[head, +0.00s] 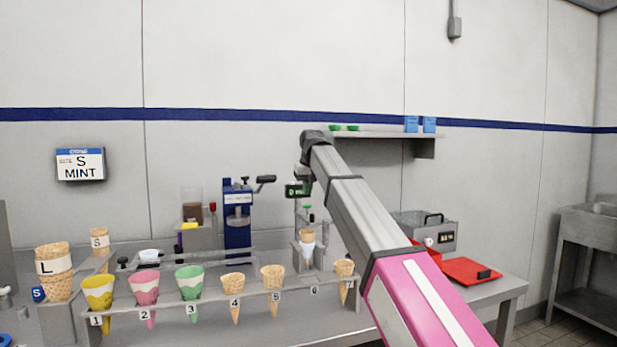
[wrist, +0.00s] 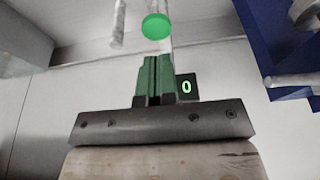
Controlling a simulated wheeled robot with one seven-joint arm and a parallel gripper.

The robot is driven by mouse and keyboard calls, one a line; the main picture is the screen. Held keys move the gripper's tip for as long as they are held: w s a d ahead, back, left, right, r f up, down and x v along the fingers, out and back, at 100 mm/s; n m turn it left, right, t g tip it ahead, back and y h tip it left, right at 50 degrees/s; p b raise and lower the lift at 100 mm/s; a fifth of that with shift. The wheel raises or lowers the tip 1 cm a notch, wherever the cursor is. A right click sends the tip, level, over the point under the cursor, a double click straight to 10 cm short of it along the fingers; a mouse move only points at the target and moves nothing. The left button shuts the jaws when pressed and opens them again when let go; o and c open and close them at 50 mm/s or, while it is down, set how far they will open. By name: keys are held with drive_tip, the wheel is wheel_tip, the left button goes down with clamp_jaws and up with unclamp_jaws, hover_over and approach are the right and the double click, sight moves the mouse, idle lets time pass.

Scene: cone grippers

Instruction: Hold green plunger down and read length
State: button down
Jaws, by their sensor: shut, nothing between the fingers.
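A small green plunger cap (head: 307,207) sits on a metal stand (head: 297,218) above a cone (head: 307,236) on the counter. In the wrist view, a round green disc (wrist: 156,26), which looks like the cap, lies beyond the fingertips, apart from them. My gripper (head: 304,190) is shut and empty just above the cap in the head view; its green fingers (wrist: 155,62) are together in the wrist view. A dark display with green digits (head: 292,190) is beside my fingers; in the wrist view it reads 0 (wrist: 186,88). What carries it I cannot tell.
A front rack (head: 253,291) holds several numbered cones. A blue press (head: 238,225) stands left of the stand, also at the wrist view's upper right. A wall shelf (head: 375,134) is above. A red tray (head: 470,271) and a metal box with a display (head: 432,232) are right.

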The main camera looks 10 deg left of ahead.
sight(308, 206)
drive_tip(key=shift+f, duration=1.65)
drive_tip(key=shift+s+f, duration=0.1)
drive_tip(key=shift+f, duration=0.05)
wheel_tip(308, 206, down, 3)
drive_tip(key=shift+d+r, duration=0.1)
drive_tip(key=shift+r, duration=0.1)
drive_tip(key=shift+s+f, duration=0.2)
drive_tip(key=shift+f, duration=0.1)
drive_tip(key=shift+d, duration=0.1)
drive_tip(key=shift+w+r, duration=0.15)
drive_tip(key=shift+r, duration=0.35)
wheel_tip(308, 206, up, 3)
drive_tip(key=shift+w+r, duration=0.15)
drive_tip(key=v, duration=1.1)
drive_tip(key=shift+a, duration=0.2)
